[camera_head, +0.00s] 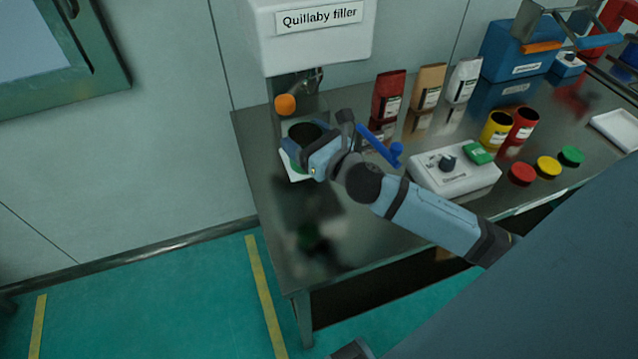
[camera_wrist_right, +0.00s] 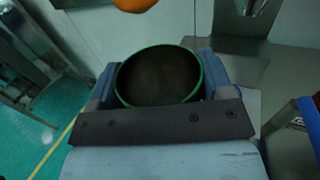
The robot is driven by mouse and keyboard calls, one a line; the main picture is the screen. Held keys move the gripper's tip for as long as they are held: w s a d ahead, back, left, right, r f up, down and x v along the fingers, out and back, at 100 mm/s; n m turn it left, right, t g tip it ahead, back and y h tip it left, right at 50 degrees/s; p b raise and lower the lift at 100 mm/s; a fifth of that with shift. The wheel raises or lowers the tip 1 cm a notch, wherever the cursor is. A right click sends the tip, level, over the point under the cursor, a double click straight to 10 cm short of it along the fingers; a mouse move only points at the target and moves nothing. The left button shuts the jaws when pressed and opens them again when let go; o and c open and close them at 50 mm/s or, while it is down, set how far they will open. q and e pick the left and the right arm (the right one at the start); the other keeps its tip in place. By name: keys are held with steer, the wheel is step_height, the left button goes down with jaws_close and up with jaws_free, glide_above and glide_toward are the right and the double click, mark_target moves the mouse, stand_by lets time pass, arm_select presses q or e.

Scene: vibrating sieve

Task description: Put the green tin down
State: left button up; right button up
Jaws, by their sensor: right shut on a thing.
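The green tin (camera_head: 303,131) is upright and open-topped, below the orange-tipped spout of the Quillaby filler (camera_head: 318,30). My right gripper (camera_head: 309,150) is shut on it, with its fingers on either side of the tin. In the right wrist view the tin's green rim and dark inside show (camera_wrist_right: 158,77) between the fingers; I cannot tell if anything is in it. A white plate (camera_head: 288,174) shows beneath the tin; I cannot tell whether the tin touches it. My left gripper is not in view.
Behind are red, tan and white bags (camera_head: 428,88), and yellow (camera_head: 495,131) and red tins (camera_head: 523,124). Coloured lids lie at right. The table's front left (camera_head: 290,235) is clear.

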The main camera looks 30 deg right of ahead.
steer(key=w+d+f+n+y+b, duration=0.1)
steer(key=w+d+f+y+b, duration=0.1)
steer(key=w+d+f+b, duration=0.5)
steer(key=shift+g+h, duration=0.3)
steer(key=f+b, duration=0.1)
steer(key=f, duration=0.1)
steer(key=s+d+f+b, duration=0.1)
steer(key=f, duration=0.1)
steer(key=f+b, duration=0.1)
steer(key=f, duration=0.1)
steer(key=shift+s+d+f, duration=0.15)
steer(key=shift+s+f, duration=0.05)
steer(key=shift+f, duration=0.45)
steer(key=shift+f, duration=0.2)
steer(key=o, duration=0.9)
steer(key=shift+o, duration=0.2)
